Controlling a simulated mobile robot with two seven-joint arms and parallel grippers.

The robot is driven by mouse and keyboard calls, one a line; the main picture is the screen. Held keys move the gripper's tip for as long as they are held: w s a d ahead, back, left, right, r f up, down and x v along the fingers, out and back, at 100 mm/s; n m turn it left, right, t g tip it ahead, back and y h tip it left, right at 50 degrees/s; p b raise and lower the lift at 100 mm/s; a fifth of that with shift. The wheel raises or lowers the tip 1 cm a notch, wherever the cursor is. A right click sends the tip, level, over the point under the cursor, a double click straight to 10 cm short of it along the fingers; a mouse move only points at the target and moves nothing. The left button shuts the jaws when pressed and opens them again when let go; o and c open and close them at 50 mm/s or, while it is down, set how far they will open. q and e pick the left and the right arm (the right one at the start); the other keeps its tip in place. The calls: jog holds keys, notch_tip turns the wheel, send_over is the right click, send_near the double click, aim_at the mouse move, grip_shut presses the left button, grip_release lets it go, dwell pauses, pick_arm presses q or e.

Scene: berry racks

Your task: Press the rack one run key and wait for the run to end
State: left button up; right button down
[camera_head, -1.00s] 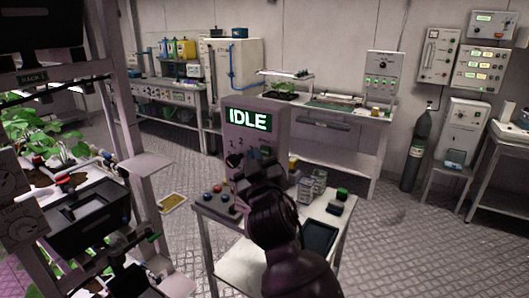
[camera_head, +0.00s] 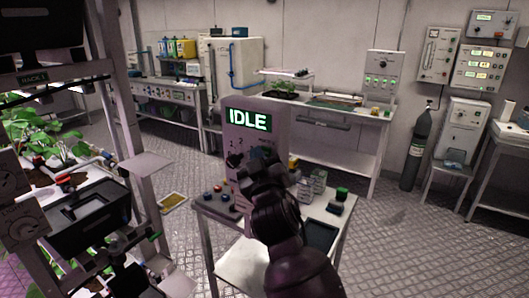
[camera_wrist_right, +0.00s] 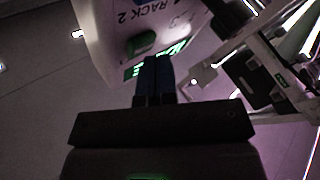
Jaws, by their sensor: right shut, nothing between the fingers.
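The grey console (camera_head: 234,142) stands on a small white table, and its green display (camera_head: 249,119) reads IDLE. My right gripper (camera_head: 262,158) is in front of the console's lower face, shut and empty, and hides part of its controls. In the right wrist view its fingers (camera_wrist_right: 156,72) point at the console face, close to a green key (camera_wrist_right: 141,43) and partly over the lit display. A "RACK 2" label (camera_wrist_right: 170,12) shows near that key. I cannot tell whether the fingers touch the face. The rack one run key is not clearly identifiable. My left gripper is not in view.
The small white table (camera_head: 218,213) also carries coloured buttons (camera_head: 217,188), clear boxes (camera_head: 319,180) and a dark tray (camera_head: 319,236). A plant rack labelled RACK 1 (camera_head: 33,79) stands close at the left.

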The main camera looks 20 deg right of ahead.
jog(key=shift+w+d, duration=0.25)
jog(key=shift+d, duration=0.05)
dwell(0.5)
jog(key=shift+a, duration=0.1)
dwell(0.3)
jog(key=shift+s+a, duration=0.55)
jog(key=shift+a, duration=0.05)
